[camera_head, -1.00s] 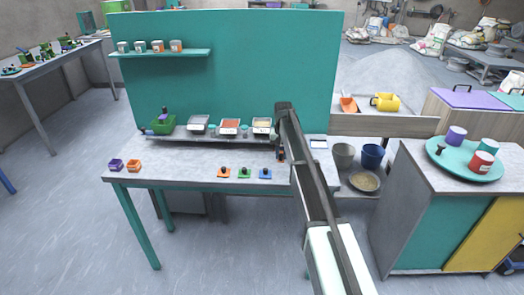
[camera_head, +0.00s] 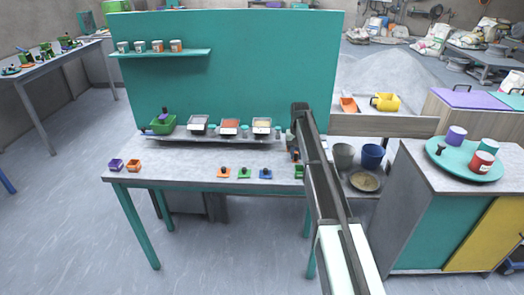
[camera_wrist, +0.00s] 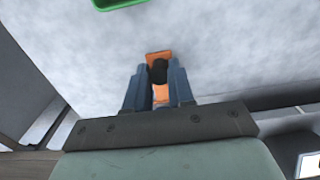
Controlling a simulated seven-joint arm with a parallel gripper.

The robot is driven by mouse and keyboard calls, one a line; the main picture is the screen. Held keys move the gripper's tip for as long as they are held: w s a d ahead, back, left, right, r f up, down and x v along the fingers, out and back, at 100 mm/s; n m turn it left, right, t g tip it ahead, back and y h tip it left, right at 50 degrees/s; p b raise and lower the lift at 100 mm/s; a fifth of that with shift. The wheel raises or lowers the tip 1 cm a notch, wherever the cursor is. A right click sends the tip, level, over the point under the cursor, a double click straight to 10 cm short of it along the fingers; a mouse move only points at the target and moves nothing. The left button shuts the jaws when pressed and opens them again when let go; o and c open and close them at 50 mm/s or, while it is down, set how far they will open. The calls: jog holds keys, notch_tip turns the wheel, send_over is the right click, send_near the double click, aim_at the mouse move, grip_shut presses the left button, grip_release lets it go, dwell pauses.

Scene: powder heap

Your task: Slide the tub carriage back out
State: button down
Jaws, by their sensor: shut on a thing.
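My gripper (camera_wrist: 160,88) is shut on the black knob (camera_wrist: 158,70) of a flat orange piece (camera_wrist: 159,56) in the wrist view. The piece lies on or close over the grey surface; the exact contact is hard to tell. In the head view my gripper (camera_head: 293,154) is at the right end of the table, largely hidden by my arm. Part of a green object (camera_wrist: 120,3) shows at the wrist view's top edge. A small green piece (camera_head: 299,172) is in front of my gripper in the head view. I cannot tell how the held piece joins a tub.
A ledge (camera_head: 210,140) carries several trays and a green tub (camera_head: 163,124). Orange (camera_head: 223,172), green (camera_head: 244,173) and blue (camera_head: 265,174) knobbed pieces stand along the table front (camera_head: 190,177). Buckets (camera_head: 372,156) stand to the right. The table's middle front is fairly clear.

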jog(key=shift+d, duration=1.1)
jog(key=c, duration=1.1)
grip_release()
jog(key=shift+r, duration=3.75)
